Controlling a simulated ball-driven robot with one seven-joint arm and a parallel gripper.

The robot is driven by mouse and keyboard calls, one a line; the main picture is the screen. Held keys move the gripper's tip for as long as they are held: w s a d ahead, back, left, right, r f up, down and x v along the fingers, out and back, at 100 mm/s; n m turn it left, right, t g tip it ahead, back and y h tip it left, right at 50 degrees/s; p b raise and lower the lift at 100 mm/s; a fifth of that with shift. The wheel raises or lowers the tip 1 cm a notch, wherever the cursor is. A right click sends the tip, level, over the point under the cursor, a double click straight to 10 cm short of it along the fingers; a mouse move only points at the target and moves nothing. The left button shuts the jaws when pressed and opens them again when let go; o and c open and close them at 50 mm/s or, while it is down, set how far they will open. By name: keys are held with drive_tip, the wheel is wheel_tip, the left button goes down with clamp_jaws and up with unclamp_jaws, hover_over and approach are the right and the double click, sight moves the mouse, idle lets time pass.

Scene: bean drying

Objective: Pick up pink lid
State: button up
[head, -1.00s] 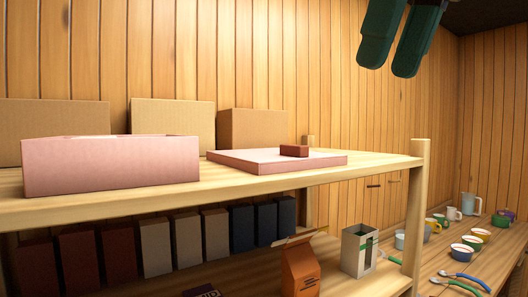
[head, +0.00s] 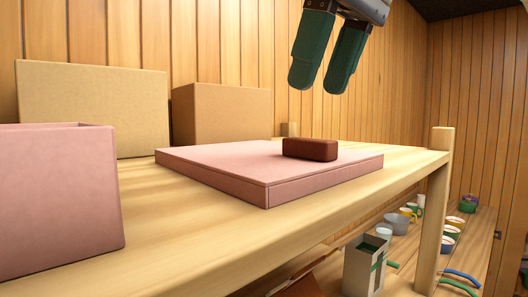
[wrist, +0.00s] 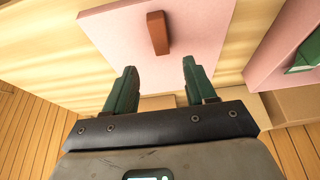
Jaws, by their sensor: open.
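The pink lid (head: 230,170) lies flat on the wooden shelf top, with a dark red-brown block handle (head: 310,149) on its upper face. In the wrist view the lid (wrist: 192,50) is beyond my fingertips, and its handle (wrist: 158,33) stands a little ahead of the gap between them. My gripper (head: 322,88) is open and empty, in the air above the lid and apart from it. Its two green fingers (wrist: 158,66) are spread in the wrist view. A pink open box (head: 55,200) stands left of the lid on the same shelf.
Cardboard boxes (head: 95,105) stand behind the lid near the plank wall. A shelf post (head: 436,205) rises at the right end. Bare shelf top lies in front of and right of the lid. Cups and bowls (head: 450,232) stand on a lower bench at the right.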

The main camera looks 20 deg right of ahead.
sight(307, 139)
drive_tip(key=shift+w+a+f, duration=0.1)
drive_tip(key=shift+w+f, duration=0.25)
drive_tip(key=shift+f, duration=0.3)
drive_tip(key=shift+s+p+x, duration=0.2)
drive_tip(key=shift+p+x, duration=0.2)
drive_tip(key=shift+x, duration=1.05)
drive_tip(key=shift+s+p+x, duration=0.2)
drive_tip(key=shift+p+x, duration=0.15)
drive_tip(key=shift+x, duration=1.05)
drive_tip(key=shift+f, duration=0.1)
clamp_jaws()
